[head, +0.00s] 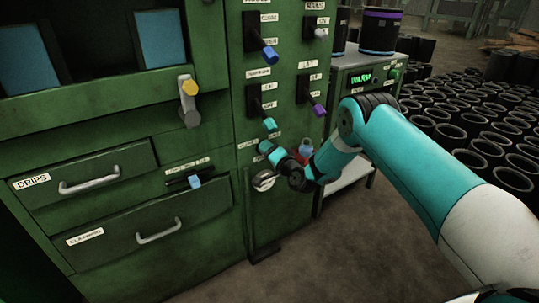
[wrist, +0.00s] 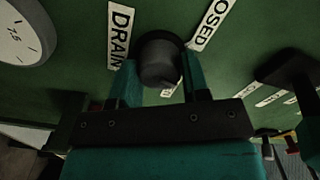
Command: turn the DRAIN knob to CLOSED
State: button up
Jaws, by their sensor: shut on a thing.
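The DRAIN knob (wrist: 158,62) is a dark round knob on the green panel in the wrist view. My gripper (wrist: 162,78) has its two teal fingers on either side of the knob, shut on it. The white DRAIN label (wrist: 121,34) is left of the knob. A second label (wrist: 213,25), partly cut off and reading "OSED", is to its upper right. I cannot make out a pointer mark on the knob or which way it is turned. In the head view, my arm's end is against the lower panel beside a round gauge (head: 263,181), and the knob is hidden.
Levers with a blue tip (head: 269,54), a cyan tip (head: 269,124) and a purple tip (head: 318,110) stick out above my gripper. A dark lever (wrist: 287,68) is close on the right in the wrist view. Rows of black sleeves (head: 465,125) stand at right.

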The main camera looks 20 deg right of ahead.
jog(key=shift+s+a+f+n+b, duration=0.1)
jog(key=shift+a+f+n+b, duration=0.05)
jog(key=shift+n+b, duration=2.55)
jog(key=shift+a+f+n+b, duration=0.1)
jog(key=shift+n+b, duration=1.65)
jog(key=shift+n, duration=1.75)
jog(key=o, duration=0.9)
jog(key=shift+d+r, duration=0.1)
jog(key=shift+d, duration=0.05)
